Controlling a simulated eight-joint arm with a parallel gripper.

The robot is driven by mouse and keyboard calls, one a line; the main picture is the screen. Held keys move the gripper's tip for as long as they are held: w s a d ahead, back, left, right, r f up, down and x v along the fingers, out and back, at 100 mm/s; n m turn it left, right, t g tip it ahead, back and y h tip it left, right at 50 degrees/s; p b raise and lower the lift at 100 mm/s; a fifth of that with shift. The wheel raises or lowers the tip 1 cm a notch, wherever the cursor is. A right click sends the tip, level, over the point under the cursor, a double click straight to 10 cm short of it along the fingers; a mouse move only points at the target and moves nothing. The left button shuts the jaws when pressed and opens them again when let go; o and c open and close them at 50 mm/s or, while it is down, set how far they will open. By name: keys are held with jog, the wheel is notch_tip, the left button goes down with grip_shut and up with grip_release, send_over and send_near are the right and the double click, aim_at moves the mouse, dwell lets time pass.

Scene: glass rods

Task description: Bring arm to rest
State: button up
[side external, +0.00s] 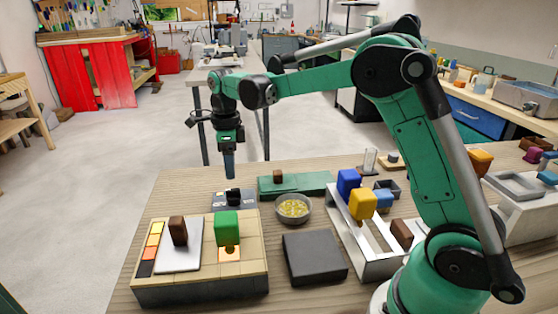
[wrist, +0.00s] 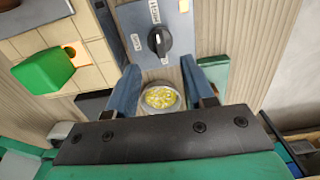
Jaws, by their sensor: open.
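My gripper (side external: 229,168) hangs fingers down above the far part of the wooden table, over the dark control box with a knob (side external: 234,198). It is clear of the table. In the wrist view, its two blue fingers (wrist: 162,75) stand apart with nothing held between them. The grey bowl of yellow bits (side external: 293,207) sits on the table to the right of the gripper. It also shows in the wrist view, past the gap between the fingers (wrist: 160,98). My arm is bent and reaches left over the table.
A tiled block (side external: 210,290) at front left carries a green block (side external: 227,228) and a brown block (side external: 178,231) on a white plate. A dark slab (side external: 314,259) lies at centre. A slotted metal stand (side external: 365,240) holds blue, yellow and brown blocks. Air around the gripper is free.

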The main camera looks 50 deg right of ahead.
jog(key=s+a+r+n+t, duration=0.1)
jog(key=s+a+n+t, duration=0.1)
jog(key=s+n, duration=0.5)
jog(key=s+a+r+n+t, duration=0.1)
jog(key=s+a+n+t, duration=0.2)
jog(key=n, duration=1.7)
jog(key=s+t, duration=0.2)
jog(key=s, duration=0.3)
jog(key=shift+a+r, duration=0.15)
jog(key=shift+r, duration=0.25)
